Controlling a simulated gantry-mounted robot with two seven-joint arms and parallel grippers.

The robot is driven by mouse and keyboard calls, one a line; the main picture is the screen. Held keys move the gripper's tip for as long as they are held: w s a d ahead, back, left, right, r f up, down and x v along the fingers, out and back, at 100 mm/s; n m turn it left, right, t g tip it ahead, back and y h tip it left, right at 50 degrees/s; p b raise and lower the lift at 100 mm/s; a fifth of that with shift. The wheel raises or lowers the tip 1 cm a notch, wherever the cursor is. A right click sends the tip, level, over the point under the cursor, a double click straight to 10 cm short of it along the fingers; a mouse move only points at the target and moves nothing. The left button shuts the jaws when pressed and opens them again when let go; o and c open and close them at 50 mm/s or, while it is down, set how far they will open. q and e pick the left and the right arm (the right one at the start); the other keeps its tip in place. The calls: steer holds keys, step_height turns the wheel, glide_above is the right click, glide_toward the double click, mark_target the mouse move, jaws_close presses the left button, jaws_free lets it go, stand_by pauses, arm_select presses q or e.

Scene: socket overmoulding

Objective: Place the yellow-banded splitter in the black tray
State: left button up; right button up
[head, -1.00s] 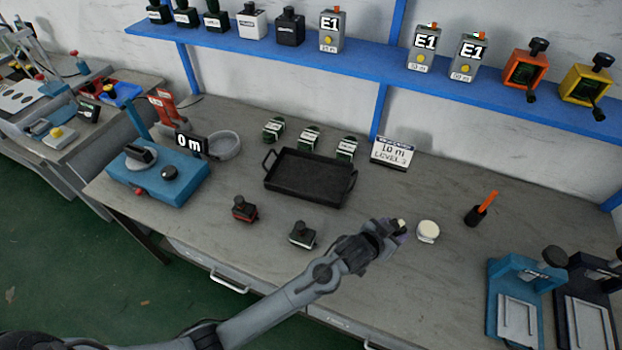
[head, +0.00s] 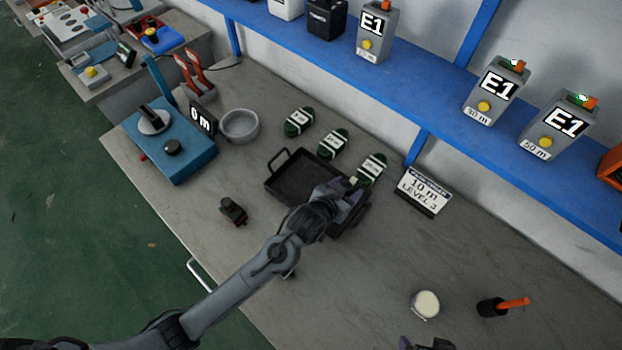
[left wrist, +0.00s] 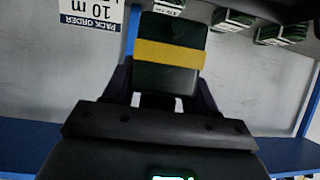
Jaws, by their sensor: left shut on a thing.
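The yellow-banded splitter (left wrist: 168,68) is a dark green block with a yellow band across it, seen close up in the left wrist view. My left gripper (head: 350,193) is shut on it. In the head view the gripper is over the right part of the black tray (head: 272,181), and the splitter is mostly hidden by it. The gripper and arm cover the tray's right side and front. I cannot tell whether the splitter touches the tray. A small dark part at the bottom edge looks like my right gripper (head: 428,344); its jaws cannot be made out.
Several green white-labelled pieces (head: 333,143) lie behind the tray, beside the "10 m" sign (head: 423,188). A small dark device (head: 233,211) stands to the left. A cream round pot (head: 425,304) and an orange-handled tool (head: 503,306) are to the right. A blue shelf (head: 430,97) runs above.

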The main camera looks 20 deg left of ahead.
arm_select(q)
steer(key=shift+s+a+f, duration=0.15)
steer(key=shift+a+f, duration=0.05)
steer(key=shift+f, duration=0.35)
steer(key=shift+s+a+f, duration=0.1)
steer(key=shift+a+f, duration=0.1)
steer(key=shift+f, duration=0.3)
steer(key=w+a+f, duration=0.1)
steer(key=a+f, duration=0.1)
steer(key=a, duration=0.1)
steer(key=w+a+f+b, duration=0.1)
steer(key=w+a+f, duration=0.1)
steer(key=a, duration=0.1)
steer(key=w+a+f, duration=0.2)
steer(key=a, duration=0.1)
steer(key=shift+w+a+f, duration=0.15)
steer(key=shift+w+f, duration=0.1)
steer(key=shift+f, duration=0.1)
steer(key=shift+f+b, duration=0.55)
steer(key=shift+f, duration=1.5)
arm_select(e)
steer(key=shift+s+a+f, duration=0.1)
steer(key=shift+f, duration=1)
arm_select(q)
steer(key=shift+f, duration=0.15)
steer(key=o, duration=1.1)
steer(key=shift+c, duration=0.2)
